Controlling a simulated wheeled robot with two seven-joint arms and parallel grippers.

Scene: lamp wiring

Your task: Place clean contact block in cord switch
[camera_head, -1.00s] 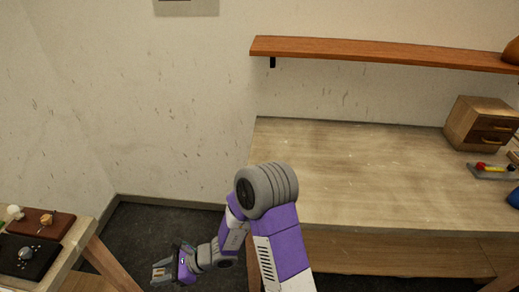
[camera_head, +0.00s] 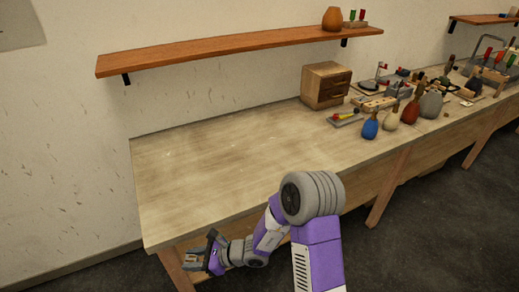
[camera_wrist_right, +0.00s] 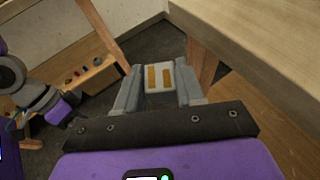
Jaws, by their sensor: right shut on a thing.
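My right gripper (camera_head: 194,259) is low at the near left corner of the long bench, below its top. In the right wrist view the gripper (camera_wrist_right: 158,80) is shut on the contact block (camera_wrist_right: 158,72), a small whitish block with brass-coloured strips, held between both fingertips. In the head view the block is too small to tell apart. My left arm seems to show at the left of the right wrist view, where its gripper (camera_wrist_right: 22,128) is small and its jaws are unclear. I cannot pick out the cord switch in either view.
The left part of the bench top (camera_head: 220,170) is bare. A wooden drawer box (camera_head: 326,86), a blue bottle-like object (camera_head: 370,128) and many small tools stand farther right. A shelf (camera_head: 230,46) hangs above. A side table with small objects (camera_wrist_right: 95,62) shows in the wrist view.

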